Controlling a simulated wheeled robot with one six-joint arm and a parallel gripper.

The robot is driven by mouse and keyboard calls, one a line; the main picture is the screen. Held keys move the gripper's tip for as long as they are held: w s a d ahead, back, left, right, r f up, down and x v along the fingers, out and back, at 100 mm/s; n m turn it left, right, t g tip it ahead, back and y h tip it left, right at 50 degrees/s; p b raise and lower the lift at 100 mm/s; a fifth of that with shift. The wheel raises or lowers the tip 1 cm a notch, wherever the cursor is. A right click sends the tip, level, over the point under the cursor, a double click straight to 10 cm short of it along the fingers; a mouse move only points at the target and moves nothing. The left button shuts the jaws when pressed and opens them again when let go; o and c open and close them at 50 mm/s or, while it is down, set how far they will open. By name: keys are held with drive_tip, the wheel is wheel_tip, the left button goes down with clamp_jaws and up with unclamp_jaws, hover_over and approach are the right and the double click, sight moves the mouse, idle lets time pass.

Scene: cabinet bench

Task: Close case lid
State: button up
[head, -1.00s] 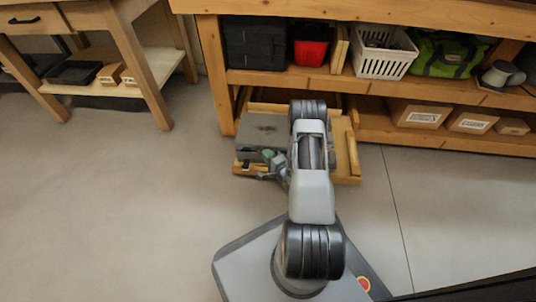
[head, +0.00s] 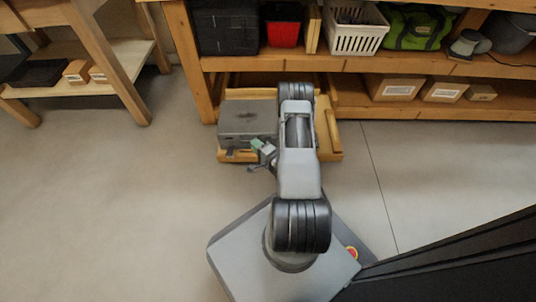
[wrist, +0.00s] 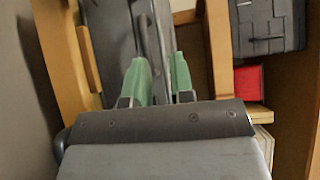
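A grey case (head: 245,115) sits in a pulled-out wooden drawer under the bench. Its lid lies flat over the body, down or nearly so; I cannot tell whether a thin gap is left. My gripper (head: 262,148) is low at the front right of the case, close to its front edge. In the wrist view its two green fingers (wrist: 157,75) stand a little apart, with the grey case (wrist: 108,25) beyond them. Nothing is clearly held between them. My arm hides the right part of the drawer.
The drawer's wooden rim (head: 334,135) shows at the right. The shelf above holds a black box (head: 226,30), a red bin (head: 283,28), a white basket (head: 356,32) and a green bag (head: 415,28). Cardboard boxes (head: 396,88) stand at the right. The floor at left is clear.

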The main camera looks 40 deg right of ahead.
drive_tip(key=s+p, duration=0.2)
drive_tip(key=s, duration=0.7)
drive_tip(key=shift+s+d+r, duration=0.3)
drive_tip(key=shift+s+d, duration=0.1)
